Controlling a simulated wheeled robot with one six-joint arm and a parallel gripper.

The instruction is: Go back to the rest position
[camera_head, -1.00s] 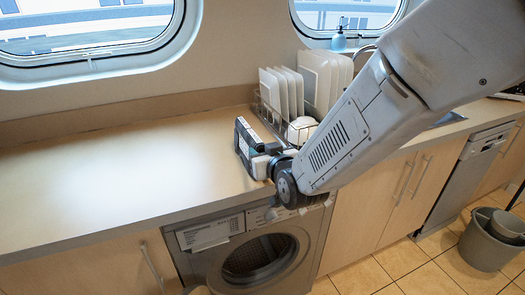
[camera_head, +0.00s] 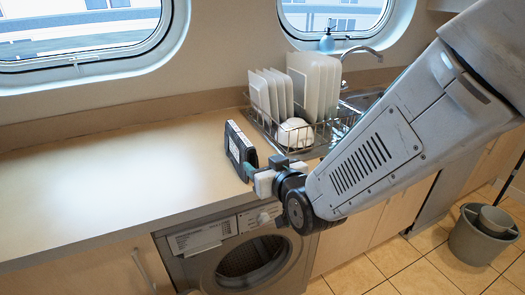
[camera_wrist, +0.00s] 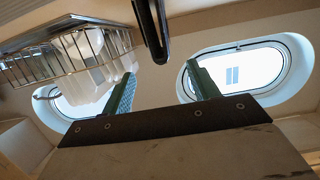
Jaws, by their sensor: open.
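My gripper (camera_head: 253,168) is at the front part of the counter in the head view, at the end of my arm reaching in from the right. A dark, flat, upright object (camera_head: 238,146) with a pale label edge stands on the counter just beyond the fingertips. In the wrist view my gripper (camera_wrist: 160,72) shows two green fingers spread apart with nothing between them. The dark object (camera_wrist: 152,30) shows edge-on ahead of them, apart from the fingers. My arm hides part of the counter's right side.
A wire dish rack (camera_head: 314,134) with white plates and a bowl (camera_head: 295,131) stands right of the dark object, near the sink and tap (camera_head: 362,52). A washing machine (camera_head: 245,262) sits below the counter (camera_head: 110,185). The counter's left is clear. A grey bucket (camera_head: 478,240) stands on the floor.

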